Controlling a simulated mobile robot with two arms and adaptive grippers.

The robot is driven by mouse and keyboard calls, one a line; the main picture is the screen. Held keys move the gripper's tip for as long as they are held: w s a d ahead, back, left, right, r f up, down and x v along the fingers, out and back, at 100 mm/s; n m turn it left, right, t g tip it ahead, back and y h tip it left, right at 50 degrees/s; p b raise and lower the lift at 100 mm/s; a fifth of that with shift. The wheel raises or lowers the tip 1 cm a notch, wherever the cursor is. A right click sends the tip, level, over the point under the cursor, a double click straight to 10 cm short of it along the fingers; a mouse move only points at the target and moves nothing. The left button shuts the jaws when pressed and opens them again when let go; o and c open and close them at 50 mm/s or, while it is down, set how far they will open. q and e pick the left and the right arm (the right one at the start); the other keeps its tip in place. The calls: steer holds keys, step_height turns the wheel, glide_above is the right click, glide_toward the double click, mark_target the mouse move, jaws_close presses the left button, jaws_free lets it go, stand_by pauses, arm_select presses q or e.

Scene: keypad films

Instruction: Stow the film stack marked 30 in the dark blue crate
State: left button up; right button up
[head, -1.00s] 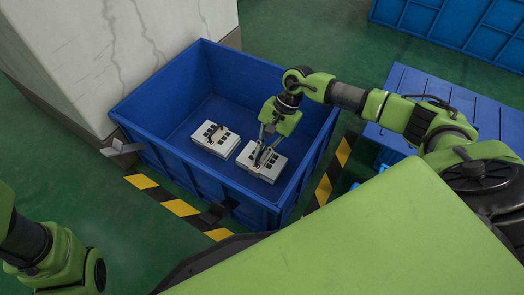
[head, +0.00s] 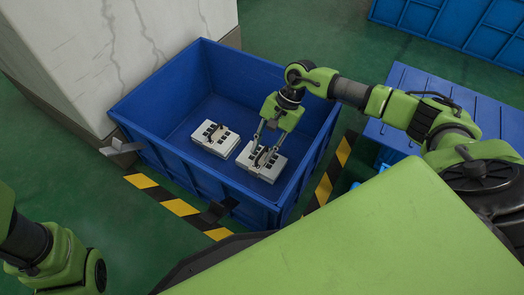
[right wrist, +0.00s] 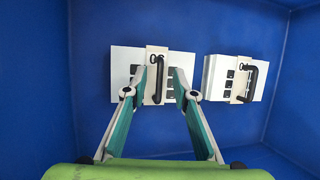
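The dark blue crate (head: 180,170) stands on the floor in the head view. Two white film stacks with dark keys and black handles lie inside on its bottom: a left stack (head: 229,146) and a right stack (head: 271,170). My right gripper (head: 265,150) is over the right stack, fingers apart on either side of its handle. In the right wrist view the open fingers (right wrist: 166,70) straddle the handle of the same stack (right wrist: 121,72); the other stack (right wrist: 217,72) lies beside it. I cannot read a 30 on either. My left gripper is out of view.
A pale marbled pillar (head: 75,50) stands close behind the crate on the left. Yellow and black floor tape (head: 165,198) runs around the crate. A blue lidded container (head: 475,105) is to the right, and another blue crate (head: 450,25) is at the top right.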

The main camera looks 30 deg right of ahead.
steer(key=v, duration=1)
steer(key=shift+r, duration=0.2)
steer(key=shift+d, duration=0.1)
step_height(320, 180, up, 9)
steer(key=p, duration=0.6)
steer(key=shift+p, duration=0.3)
